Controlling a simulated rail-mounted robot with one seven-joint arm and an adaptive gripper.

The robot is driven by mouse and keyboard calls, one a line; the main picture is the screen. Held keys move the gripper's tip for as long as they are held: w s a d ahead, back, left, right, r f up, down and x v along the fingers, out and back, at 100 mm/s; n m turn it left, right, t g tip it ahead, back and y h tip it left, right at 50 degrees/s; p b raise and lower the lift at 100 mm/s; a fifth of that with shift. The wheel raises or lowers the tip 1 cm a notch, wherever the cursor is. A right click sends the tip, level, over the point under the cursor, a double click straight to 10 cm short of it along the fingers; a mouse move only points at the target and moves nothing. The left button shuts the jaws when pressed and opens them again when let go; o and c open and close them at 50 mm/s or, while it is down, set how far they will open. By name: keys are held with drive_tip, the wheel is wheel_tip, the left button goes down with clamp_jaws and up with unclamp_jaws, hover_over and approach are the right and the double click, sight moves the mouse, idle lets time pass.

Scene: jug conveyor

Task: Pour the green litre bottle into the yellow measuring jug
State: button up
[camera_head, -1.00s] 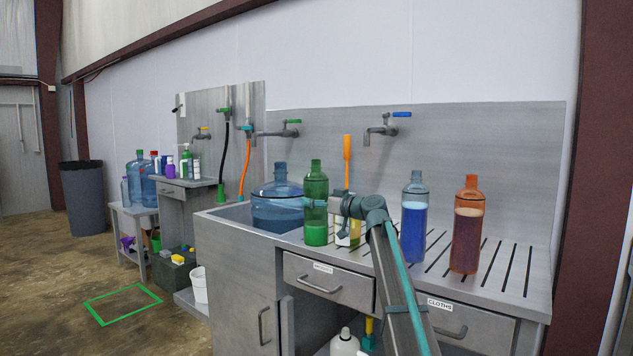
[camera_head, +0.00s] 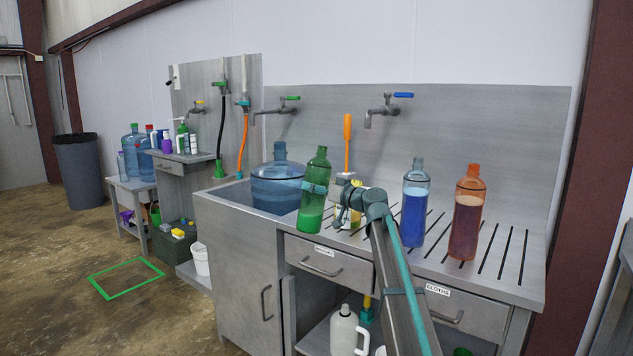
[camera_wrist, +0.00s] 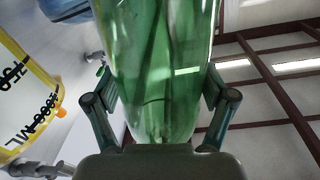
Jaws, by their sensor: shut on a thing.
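The green litre bottle (camera_head: 316,170) is in my gripper (camera_head: 316,189), whose fingers close on its sides. It leans with its top slightly to the right and has light green liquid at the bottom. In the wrist view the green bottle (camera_wrist: 160,60) fills the space between the fingers of my gripper (camera_wrist: 160,97). The yellow measuring jug (camera_head: 345,217) is just right of and behind the bottle, partly hidden by my arm. In the wrist view the measuring jug (camera_wrist: 28,85) shows at the left, clear with yellow edges and black markings.
A large blue jug (camera_head: 277,188) stands in the sink at left. A blue-filled bottle (camera_head: 414,215) and an orange bottle (camera_head: 466,218) stand on the slatted drainer at right. An orange-handled tool (camera_head: 347,140) stands behind the measuring jug. Taps (camera_head: 384,110) project from the back panel.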

drive_tip(key=m+p, duration=0.3)
drive_tip(key=shift+a+t+p, duration=0.1)
drive_tip(key=shift+t+p, duration=0.2)
drive_tip(key=shift+m+b, duration=0.3)
drive_tip(key=shift+m, duration=0.3)
drive_tip(key=m, duration=0.1)
drive_tip(key=f+m+b, duration=0.1)
drive_tip(key=d+m+t+b, duration=0.1)
drive_tip(key=shift+w+f+m, duration=0.3)
drive_tip(key=shift+m, duration=0.1)
idle(0.8)
drive_tip(key=shift+f, duration=0.1)
